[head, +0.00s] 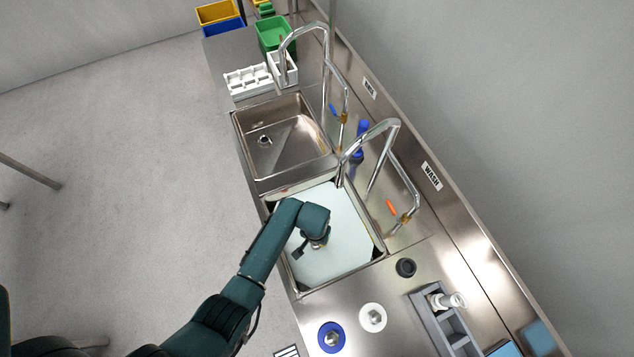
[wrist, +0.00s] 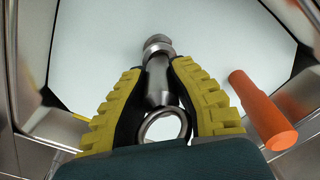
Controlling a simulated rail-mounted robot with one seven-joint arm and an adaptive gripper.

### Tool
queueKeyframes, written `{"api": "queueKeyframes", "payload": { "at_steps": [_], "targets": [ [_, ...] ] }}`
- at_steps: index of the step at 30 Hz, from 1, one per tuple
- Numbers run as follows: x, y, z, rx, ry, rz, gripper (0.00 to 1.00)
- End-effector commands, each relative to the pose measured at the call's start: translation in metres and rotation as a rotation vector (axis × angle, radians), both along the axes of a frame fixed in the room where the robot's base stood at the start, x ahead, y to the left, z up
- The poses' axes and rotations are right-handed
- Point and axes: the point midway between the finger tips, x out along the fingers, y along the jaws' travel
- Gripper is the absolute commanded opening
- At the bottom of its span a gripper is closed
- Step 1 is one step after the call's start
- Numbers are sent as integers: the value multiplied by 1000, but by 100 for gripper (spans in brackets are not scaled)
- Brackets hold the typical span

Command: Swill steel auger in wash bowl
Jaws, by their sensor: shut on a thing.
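The wash bowl (head: 376,247) is the nearer sink basin, full of pale, whitish water, beside the WASH label (head: 431,176). My gripper (head: 318,243) is over this basin, pointing down, and its fingers are mostly hidden under my wrist. In the wrist view its yellow-padded fingers (wrist: 157,72) are shut on the steel auger (wrist: 159,88). The auger shows as a grey metal shaft with a round knob at its far end and an open ring near the palm. Pale water fills the view behind it. I cannot tell how deep it sits.
A tall tap (head: 381,128) with an orange lever (head: 392,208) stands right of the wash bowl. An empty steel rinse sink (head: 285,140) lies beyond. A blue ring (head: 331,337), a white disc (head: 373,317) and a grey holder (head: 434,322) stand on the near counter.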

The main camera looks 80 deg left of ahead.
Motion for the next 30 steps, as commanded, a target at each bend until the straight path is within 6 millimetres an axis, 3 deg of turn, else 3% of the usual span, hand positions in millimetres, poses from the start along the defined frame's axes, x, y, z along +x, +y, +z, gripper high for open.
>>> {"api": "queueKeyframes", "payload": {
  "at_steps": [30],
  "targets": [
    [4,-11,1,1,-2,0,0]
  ]
}}
